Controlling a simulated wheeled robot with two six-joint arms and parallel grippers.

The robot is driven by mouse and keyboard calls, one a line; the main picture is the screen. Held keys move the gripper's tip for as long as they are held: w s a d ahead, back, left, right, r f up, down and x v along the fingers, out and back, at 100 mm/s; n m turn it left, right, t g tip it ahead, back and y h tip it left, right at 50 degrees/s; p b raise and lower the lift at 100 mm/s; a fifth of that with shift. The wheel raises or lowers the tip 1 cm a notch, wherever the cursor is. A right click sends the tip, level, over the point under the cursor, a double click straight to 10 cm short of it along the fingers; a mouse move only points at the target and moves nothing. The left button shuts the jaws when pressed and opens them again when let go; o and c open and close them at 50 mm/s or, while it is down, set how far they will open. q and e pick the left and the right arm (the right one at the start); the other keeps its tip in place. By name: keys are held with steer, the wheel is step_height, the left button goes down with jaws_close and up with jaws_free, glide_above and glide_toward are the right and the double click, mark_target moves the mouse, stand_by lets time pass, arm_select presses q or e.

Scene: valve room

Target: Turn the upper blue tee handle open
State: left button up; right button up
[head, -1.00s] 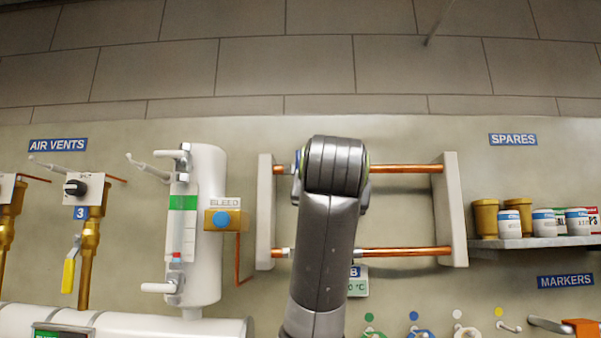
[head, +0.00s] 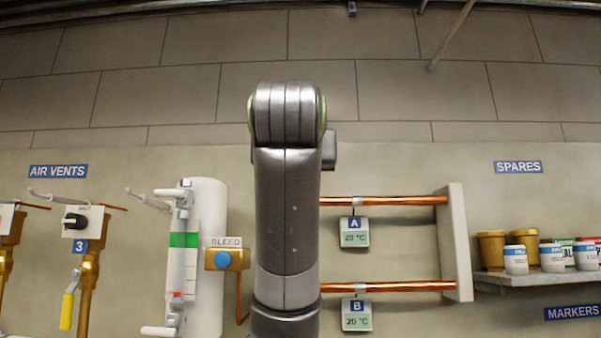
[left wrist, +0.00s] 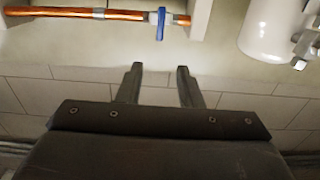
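The upper blue tee handle (left wrist: 160,23) sits on the upper copper pipe (left wrist: 115,14) at the top of the left wrist view, which is upside down. The handle lies across the pipe, close to a pale bracket (left wrist: 200,16). My left gripper (left wrist: 158,75) is open and empty, with its fingertips apart from the handle. In the head view my arm hides the handle and the gripper fingers. The upper pipe (head: 390,201) and lower pipe (head: 400,287) show to the right of my arm. My right gripper is not in view.
Tags A (head: 354,232) and B (head: 356,315) hang from the pipes. A white cylinder (head: 208,260) and the brass bleed block (head: 227,260) with a blue knob stand left of my arm. A shelf (head: 535,281) with jars is at the right.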

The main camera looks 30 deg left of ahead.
arm_select(q)
steer(key=shift+p+x, duration=4.15)
steer(key=shift+x, duration=2.95)
steer(key=shift+d, duration=0.1)
jaws_close()
